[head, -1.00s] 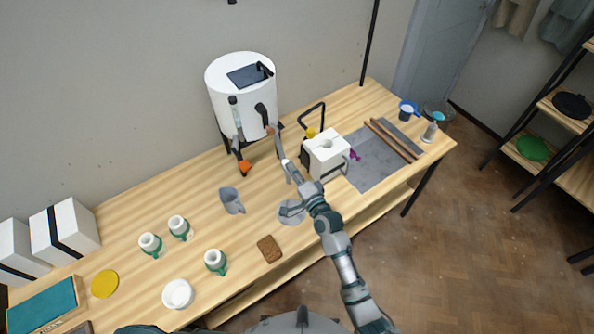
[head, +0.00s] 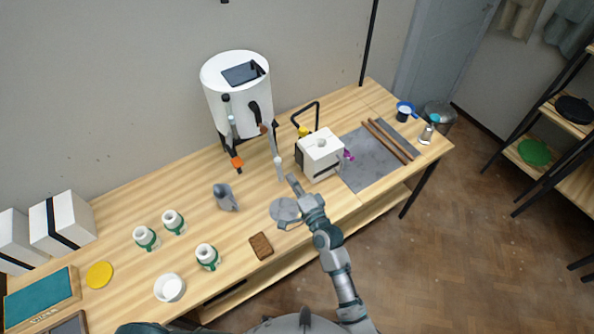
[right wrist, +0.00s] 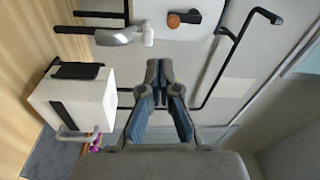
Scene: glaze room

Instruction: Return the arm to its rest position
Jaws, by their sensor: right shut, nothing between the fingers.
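My right arm reaches in from the bottom of the head view. My right gripper (head: 292,183) is above the wooden table (head: 330,215), just below and right of the hanging end of a grey lever (head: 271,147) on the white cylindrical machine (head: 238,98). In the right wrist view, the right gripper's fingertips (right wrist: 158,70) are together with nothing between them. The lever (right wrist: 115,37) shows above and left of them there, with a visible gap. My left gripper is not in view.
A white box-shaped device (head: 321,157) stands close right of my right gripper. A grey round disc (head: 285,210) lies below it, with a brown block (head: 261,246) nearby. A grey jug (head: 224,198) and several white-and-green bottles (head: 207,257) stand left. Floor (head: 480,240) is clear at right.

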